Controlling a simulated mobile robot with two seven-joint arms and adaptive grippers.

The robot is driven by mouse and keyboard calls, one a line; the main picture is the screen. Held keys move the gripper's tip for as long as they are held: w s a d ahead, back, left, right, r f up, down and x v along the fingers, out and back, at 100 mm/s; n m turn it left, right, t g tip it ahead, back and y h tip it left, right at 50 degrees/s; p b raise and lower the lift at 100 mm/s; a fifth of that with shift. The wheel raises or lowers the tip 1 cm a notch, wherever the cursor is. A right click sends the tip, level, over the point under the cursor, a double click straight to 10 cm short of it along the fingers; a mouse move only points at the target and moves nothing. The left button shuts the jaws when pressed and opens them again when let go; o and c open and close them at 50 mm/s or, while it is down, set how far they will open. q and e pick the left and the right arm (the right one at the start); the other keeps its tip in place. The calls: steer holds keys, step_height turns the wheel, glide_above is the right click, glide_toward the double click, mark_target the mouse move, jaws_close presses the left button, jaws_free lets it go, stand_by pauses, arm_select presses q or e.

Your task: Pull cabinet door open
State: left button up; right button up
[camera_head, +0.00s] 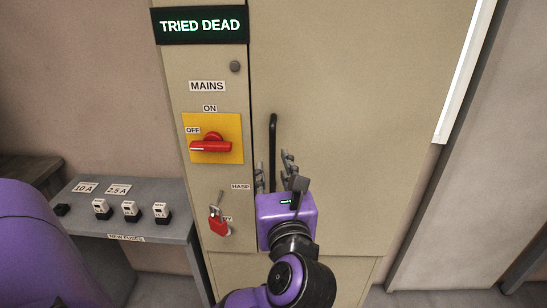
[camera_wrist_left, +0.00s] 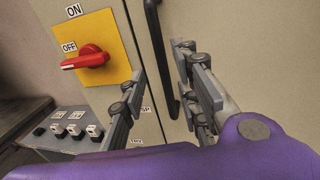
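The beige cabinet door (camera_head: 345,110) is shut, flush with the narrower panel on its left. Its black vertical bar handle (camera_head: 273,130) stands near the door's left edge. My left gripper (camera_head: 273,164) is open in front of the handle's lower part, one finger to each side of it in the picture. In the left wrist view, the handle (camera_wrist_left: 156,45) shows in the gap between the open fingers (camera_wrist_left: 158,68), nearer the right finger. I see no clear contact with it. My right gripper is not in view.
The left panel carries a red rotary switch (camera_head: 210,146) on a yellow plate, a red padlock (camera_head: 218,226) and a lit "TRIED DEAD" sign (camera_head: 201,24). A grey shelf (camera_head: 160,229) with several fuses stands left. The floor right of the cabinet looks clear.

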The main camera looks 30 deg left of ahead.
mark_target(273, 161)
arm_select(q)
steer(key=x, duration=0.4)
steer(key=shift+w+d+r, duration=0.1)
steer(key=shift+w+d, duration=0.05)
steer(key=shift+d, duration=0.05)
steer(key=shift+w+a+p, duration=0.25)
steer(key=shift+a+p, duration=0.05)
steer(key=shift+a, duration=0.05)
steer(key=shift+c, duration=0.3)
jaws_close()
